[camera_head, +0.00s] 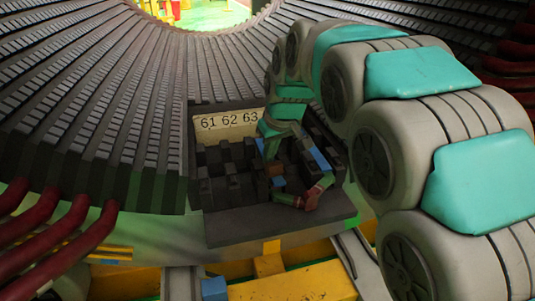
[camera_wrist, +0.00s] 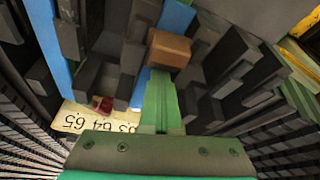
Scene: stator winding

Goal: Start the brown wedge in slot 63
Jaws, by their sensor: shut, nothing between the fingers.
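The brown wedge (camera_wrist: 170,49) is a small block among the dark slot walls in the wrist view. It also shows as a small brown patch in the head view (camera_head: 276,169), near the column below label 63. My gripper (camera_wrist: 161,78) has its green fingers shut together with nothing between them. In the wrist view the fingertips end right at the wedge's near face; I cannot tell whether they touch it. In the head view my gripper (camera_head: 271,150) reaches down in front of the label plate (camera_head: 229,122), which reads 61 62 63; my arm hides its right part.
Blue strips (camera_wrist: 178,16) lie in slots near the wedge, one more at the left (camera_wrist: 55,45). Dark stepped walls (camera_head: 228,178) stand close around my fingers. A dark red and green piece (camera_head: 314,193) lies at the front right. Dark red bars (camera_head: 65,235) stick out at the left.

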